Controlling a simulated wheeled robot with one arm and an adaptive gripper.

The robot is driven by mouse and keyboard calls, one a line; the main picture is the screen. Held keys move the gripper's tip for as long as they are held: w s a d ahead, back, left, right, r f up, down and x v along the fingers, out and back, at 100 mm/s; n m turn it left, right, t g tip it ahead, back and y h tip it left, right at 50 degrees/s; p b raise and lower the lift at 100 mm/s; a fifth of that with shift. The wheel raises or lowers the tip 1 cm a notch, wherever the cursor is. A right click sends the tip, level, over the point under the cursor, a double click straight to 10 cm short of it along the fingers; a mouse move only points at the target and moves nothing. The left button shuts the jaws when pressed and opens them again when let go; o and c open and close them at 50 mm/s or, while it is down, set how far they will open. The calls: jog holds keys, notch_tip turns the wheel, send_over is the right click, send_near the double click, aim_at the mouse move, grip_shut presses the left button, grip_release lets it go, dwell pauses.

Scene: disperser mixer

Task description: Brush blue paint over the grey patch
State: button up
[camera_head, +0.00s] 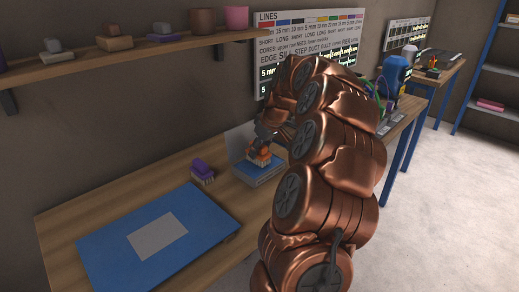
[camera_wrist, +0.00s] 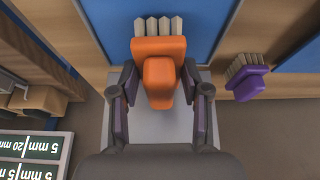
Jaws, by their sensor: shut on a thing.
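My gripper (camera_wrist: 160,80) is shut on an orange brush (camera_wrist: 160,48), with one finger on each side of its handle. The brush's pale grey bristles point at a blue surface (camera_wrist: 210,25) in the wrist view. In the head view the orange brush (camera_head: 262,157) is over a small blue tray or block (camera_head: 258,174); I cannot tell whether the bristles touch it. A flat blue board (camera_head: 105,248) lies on the bench at the front left, with a plain grey patch (camera_head: 157,236) in its middle. No blue shows on the patch.
A purple brush (camera_head: 202,171) stands on the wooden bench (camera_head: 150,180) between board and tray. A grey panel (camera_head: 240,139) stands behind the tray. A shelf (camera_head: 130,48) with blocks and cups runs above. A lettered sign (camera_head: 310,30) hangs on the wall.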

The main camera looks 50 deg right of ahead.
jog(key=shift+f+b, duration=0.5)
jog(key=shift+f, duration=0.1)
dwell(2.1)
jog(key=shift+r, duration=0.1)
jog(key=shift+r+p, duration=0.85)
jog(key=shift+r, duration=2.55)
jog(key=shift+a, duration=0.1)
